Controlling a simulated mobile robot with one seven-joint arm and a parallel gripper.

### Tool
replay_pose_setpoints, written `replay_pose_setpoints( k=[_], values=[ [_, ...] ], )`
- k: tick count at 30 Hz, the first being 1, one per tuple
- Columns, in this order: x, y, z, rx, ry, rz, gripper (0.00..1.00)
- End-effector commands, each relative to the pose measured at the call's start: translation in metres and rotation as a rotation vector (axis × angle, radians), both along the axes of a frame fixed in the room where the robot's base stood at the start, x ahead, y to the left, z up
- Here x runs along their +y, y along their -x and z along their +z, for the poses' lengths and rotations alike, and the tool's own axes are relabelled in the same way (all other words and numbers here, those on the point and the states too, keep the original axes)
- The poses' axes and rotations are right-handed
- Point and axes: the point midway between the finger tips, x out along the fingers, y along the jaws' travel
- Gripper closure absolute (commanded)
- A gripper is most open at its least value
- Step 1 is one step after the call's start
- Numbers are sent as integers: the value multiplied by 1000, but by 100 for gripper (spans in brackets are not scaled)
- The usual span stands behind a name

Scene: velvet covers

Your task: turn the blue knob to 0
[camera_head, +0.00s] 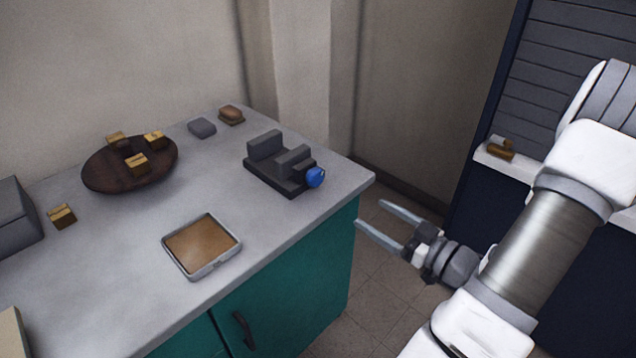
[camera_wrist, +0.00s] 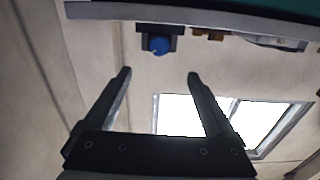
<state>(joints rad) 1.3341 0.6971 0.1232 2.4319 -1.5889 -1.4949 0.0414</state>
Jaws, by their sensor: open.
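The knob also shows in the wrist view (camera_wrist: 158,46), above and between my fingers. Its setting is too small to read. My gripper (camera_head: 368,213) is open and empty, off the counter's right edge. It is apart from the knob, to the right of it and lower in the head view.
The grey countertop (camera_head: 120,240) sits on a teal cabinet (camera_head: 290,275) with a dark handle. A tray with a brown inside (camera_head: 172,259) lies at the front. A round brown board (camera_head: 95,180) with several small blocks stands at the left. A ledge (camera_head: 545,178) is at the right.

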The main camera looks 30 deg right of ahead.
Motion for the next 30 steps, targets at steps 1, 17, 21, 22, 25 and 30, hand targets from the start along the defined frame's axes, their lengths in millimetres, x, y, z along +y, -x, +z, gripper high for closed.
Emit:
replay_pose_setpoints(
  k=[1, 17, 21, 22, 25, 30],
  values=[
    [3, -6, -1, -1, 2, 3, 11],
    [42, -111, -2, 0, 4, 5, 11],
    [50, -134, -1, 0, 4, 4, 11],
    [51, -138, -1, 0, 4, 3, 11],
    [54, -149, -1, 1, 6, 2, 11],
    [57, -156, 0, 0, 4, 1, 11]
  ],
)
